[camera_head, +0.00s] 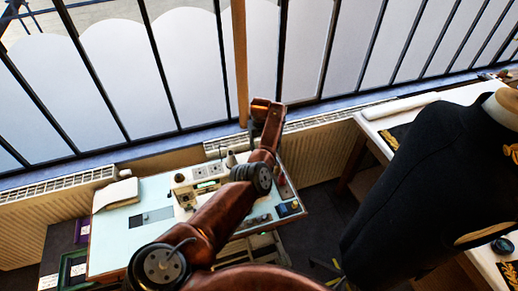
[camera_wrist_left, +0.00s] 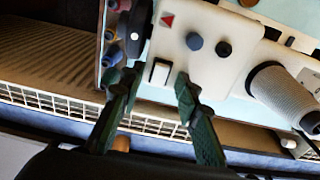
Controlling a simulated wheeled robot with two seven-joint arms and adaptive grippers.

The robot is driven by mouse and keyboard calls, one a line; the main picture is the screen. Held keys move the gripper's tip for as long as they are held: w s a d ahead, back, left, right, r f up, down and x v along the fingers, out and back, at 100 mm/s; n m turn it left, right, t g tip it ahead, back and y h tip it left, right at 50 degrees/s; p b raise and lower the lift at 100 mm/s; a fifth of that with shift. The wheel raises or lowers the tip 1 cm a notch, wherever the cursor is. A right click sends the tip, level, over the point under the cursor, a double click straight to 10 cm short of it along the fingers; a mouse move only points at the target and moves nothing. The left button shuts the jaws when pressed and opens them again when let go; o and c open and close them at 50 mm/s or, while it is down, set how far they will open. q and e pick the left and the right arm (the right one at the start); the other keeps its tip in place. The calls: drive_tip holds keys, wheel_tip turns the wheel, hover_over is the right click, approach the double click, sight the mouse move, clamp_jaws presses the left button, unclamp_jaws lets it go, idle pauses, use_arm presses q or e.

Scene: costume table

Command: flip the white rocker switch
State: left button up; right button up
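The white rocker switch (camera_wrist_left: 160,73) sits in a dark frame at the edge of a white panel (camera_wrist_left: 196,69) in the left wrist view. My left gripper (camera_wrist_left: 157,81) is open, with one dark green fingertip on each side of the switch in the picture. No contact with the switch can be made out. In the head view a reddish-brown arm reaches over the pale sewing table, and it hides its gripper and the switch. My right gripper is in neither view.
The panel also carries a blue button (camera_wrist_left: 194,41), a black button (camera_wrist_left: 224,49) and a red triangle. Coloured knobs (camera_wrist_left: 110,34) lie left of it and a grey ribbed cylinder (camera_wrist_left: 275,92) right. A black dress form (camera_head: 425,185) stands right. A radiator (camera_head: 58,207) lines the window.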

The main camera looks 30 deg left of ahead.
use_arm(q)
drive_tip(key=shift+r, duration=0.1)
drive_tip(key=shift+d+r, duration=0.1)
drive_tip(key=shift+r, duration=0.05)
wheel_tip(320, 180, up, 12)
drive_tip(key=shift+s+d, duration=0.3)
drive_tip(key=shift+s, duration=0.05)
idle(0.5)
